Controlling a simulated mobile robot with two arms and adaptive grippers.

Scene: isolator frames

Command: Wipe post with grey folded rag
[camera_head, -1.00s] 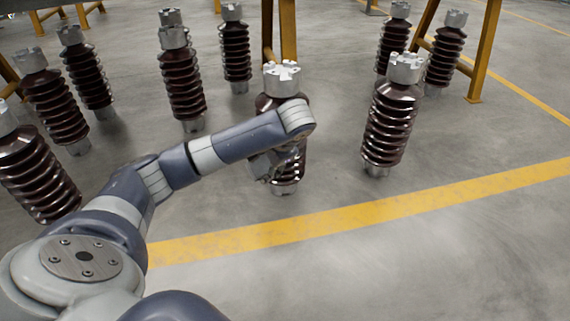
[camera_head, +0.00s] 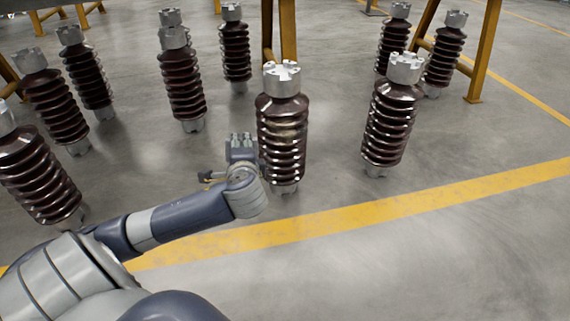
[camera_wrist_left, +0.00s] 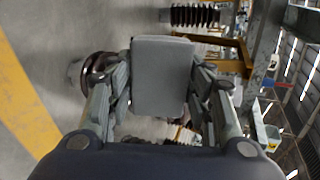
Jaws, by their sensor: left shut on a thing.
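The post (camera_head: 282,145), a dark brown ribbed insulator with a notched silver cap, stands upright on the floor in the middle of the head view. A dull tan smudge shows on its upper ribs. My left gripper (camera_head: 241,146) is just left of the post at mid height; whether it touches the post is unclear. In the left wrist view the gripper's two fingers are shut on the grey folded rag (camera_wrist_left: 162,75), a flat, rounded block between them. I cannot make out the rag clearly in the head view. My right gripper is not in view.
Another brown post (camera_head: 390,120) stands to the right, and several more stand at the left and back. Yellow steel legs (camera_head: 484,55) rise behind. A yellow line (camera_head: 350,222) crosses the grey floor; the floor in front at the right is clear.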

